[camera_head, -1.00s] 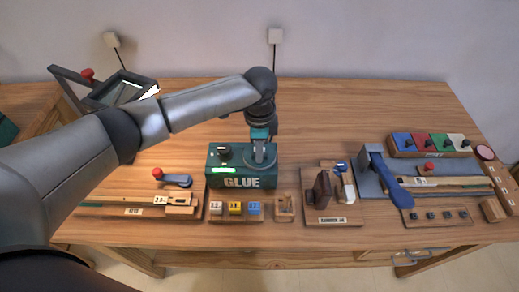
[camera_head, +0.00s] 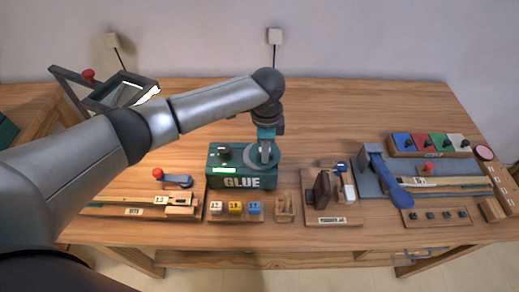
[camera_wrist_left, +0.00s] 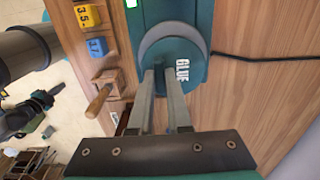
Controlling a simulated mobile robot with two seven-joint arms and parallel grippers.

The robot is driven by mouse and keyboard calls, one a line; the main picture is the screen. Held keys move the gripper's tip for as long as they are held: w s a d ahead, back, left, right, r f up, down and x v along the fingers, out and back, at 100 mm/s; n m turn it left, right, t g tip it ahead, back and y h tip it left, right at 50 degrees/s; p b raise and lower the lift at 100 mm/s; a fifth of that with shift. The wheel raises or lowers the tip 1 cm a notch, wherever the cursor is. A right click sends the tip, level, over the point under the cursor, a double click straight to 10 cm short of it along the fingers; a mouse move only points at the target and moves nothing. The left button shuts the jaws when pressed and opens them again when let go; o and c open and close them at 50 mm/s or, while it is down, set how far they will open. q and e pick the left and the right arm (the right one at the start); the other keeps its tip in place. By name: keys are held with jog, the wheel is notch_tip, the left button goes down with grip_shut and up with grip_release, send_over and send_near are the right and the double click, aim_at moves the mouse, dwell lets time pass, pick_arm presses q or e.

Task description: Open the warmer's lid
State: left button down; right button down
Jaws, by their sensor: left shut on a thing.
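The warmer is a dark green box (camera_head: 228,172) marked GLUE, with a black knob and a lit green strip, near the middle of the table's front part. Its round lid (camera_head: 275,158) is at the box's right end. In the left wrist view the teal lid (camera_wrist_left: 187,54) lies off-centre against a grey ring (camera_wrist_left: 152,38). My left gripper (camera_head: 264,153) reaches down over the lid. Its fingers (camera_wrist_left: 163,76) are shut on the lid's grip, which they mostly hide. In the left wrist view, dark parts, likely of my right gripper (camera_wrist_left: 32,116), show small at the far left.
Numbered blocks (camera_head: 235,208) and a small wooden holder (camera_head: 285,207) stand before the warmer. A wooden stand with brown and white tools (camera_head: 333,212) is to its right. A blue-handled press (camera_head: 388,180) stands farther right. The table behind the warmer is clear.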

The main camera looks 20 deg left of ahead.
pick_arm(q)
jog(key=w+d, duration=0.1)
jog(key=d, duration=0.5)
jog(key=shift+w, duration=0.35)
jog(key=c, duration=0.9)
grip_release()
jog(key=shift+o, duration=0.2)
jog(key=shift+r, duration=0.15)
notch_tip(320, 180, up, 15)
jog(key=p, duration=0.1)
jog(key=shift+p, duration=0.4)
